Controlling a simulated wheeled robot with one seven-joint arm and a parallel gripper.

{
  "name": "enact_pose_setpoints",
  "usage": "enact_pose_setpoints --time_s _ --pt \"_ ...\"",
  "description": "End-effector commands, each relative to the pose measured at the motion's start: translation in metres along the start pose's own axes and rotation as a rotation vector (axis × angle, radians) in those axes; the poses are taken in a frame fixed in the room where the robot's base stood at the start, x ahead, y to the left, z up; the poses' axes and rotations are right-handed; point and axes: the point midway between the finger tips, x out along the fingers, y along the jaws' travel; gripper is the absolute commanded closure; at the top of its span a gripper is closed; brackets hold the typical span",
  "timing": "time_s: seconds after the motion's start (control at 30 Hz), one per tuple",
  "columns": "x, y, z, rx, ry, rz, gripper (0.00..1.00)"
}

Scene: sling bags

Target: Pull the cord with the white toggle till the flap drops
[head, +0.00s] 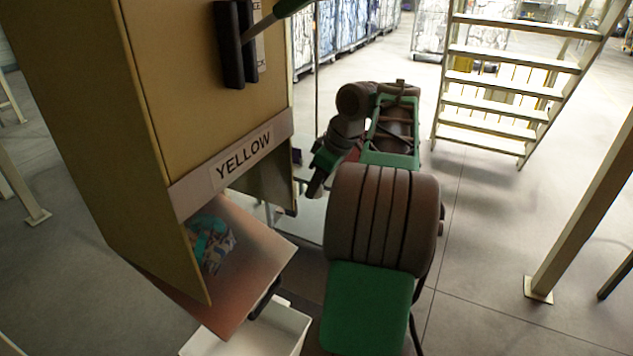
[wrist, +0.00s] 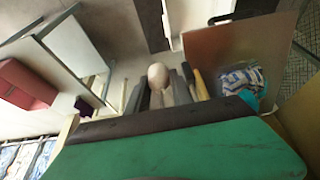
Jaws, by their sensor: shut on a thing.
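The white toggle (wrist: 158,76) is a pale rounded knob between my fingers in the wrist view. My gripper (wrist: 160,97) is shut on it. In the head view my gripper (head: 316,183) is just right of the tan cabinet (head: 205,80) labelled YELLOW; the toggle cannot be made out there. The cord is not clearly seen. The brown flap (head: 258,255) is at the bottom of the cabinet, with a dark handle at its edge; its exact tilt is unclear. A blue patterned bag (head: 212,243) lies on it. The flap (wrist: 215,50) and bag (wrist: 242,80) also show in the wrist view.
A white bin (head: 285,330) stands below the flap. A black handle with a green lever (head: 235,45) is on the cabinet front. Pale stairs (head: 510,85) and a slanted post (head: 585,200) stand to the right. The floor between is clear.

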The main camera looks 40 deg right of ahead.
Motion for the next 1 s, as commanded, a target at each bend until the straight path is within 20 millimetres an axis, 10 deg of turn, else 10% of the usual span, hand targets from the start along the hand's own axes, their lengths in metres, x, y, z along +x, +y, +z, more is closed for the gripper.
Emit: enact_pose_setpoints --time_s 0.2,0.23,0.47,0.77,1.0 --pt "-0.001 0.0 0.0 0.001 -0.001 -0.002 1.0" --pt "-0.001 0.0 0.0 0.001 -0.001 -0.002 0.7" --pt "-0.001 0.0 -0.001 0.001 -0.001 -0.001 0.51" --pt "-0.006 0.0 -0.001 0.0 0.0 0.0 0.51" --pt "-0.055 0.001 -0.003 0.002 0.0 0.001 0.51"
